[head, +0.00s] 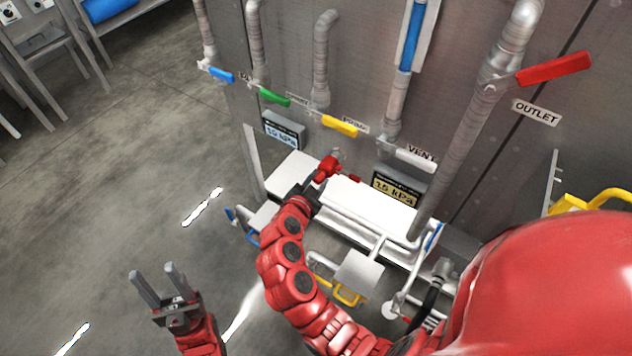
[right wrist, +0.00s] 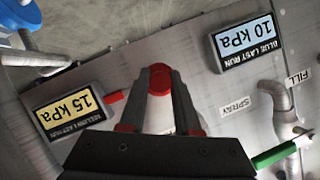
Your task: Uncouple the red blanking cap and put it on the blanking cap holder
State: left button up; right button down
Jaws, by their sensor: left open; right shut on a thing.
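The red blanking cap (head: 327,168) is at the panel, just above the white shelf, at the end of my right arm in the head view. My right gripper (head: 320,184) is shut on it. In the right wrist view, the red cap end (right wrist: 160,75) shows between the fingers of my right gripper (right wrist: 160,112), with a pale body below it. I cannot tell whether the cap is still coupled. My left gripper (head: 157,278) is open and empty over the floor at lower left. I cannot make out the blanking cap holder.
Display boxes (head: 283,130) and (head: 400,190) flank the cap. Pipes with blue, green, yellow (head: 340,126), white and red (head: 553,68) levers run above. A white shelf (head: 370,203) and pipework lie below.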

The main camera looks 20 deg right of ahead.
jog(key=shift+w+d+b, duration=0.45)
jog(key=shift+w+d, duration=0.35)
jog(key=shift+d, duration=0.3)
jog(key=c, duration=0.5)
grip_release()
jog(key=shift+c, duration=0.2)
jog(key=shift+a, duration=0.1)
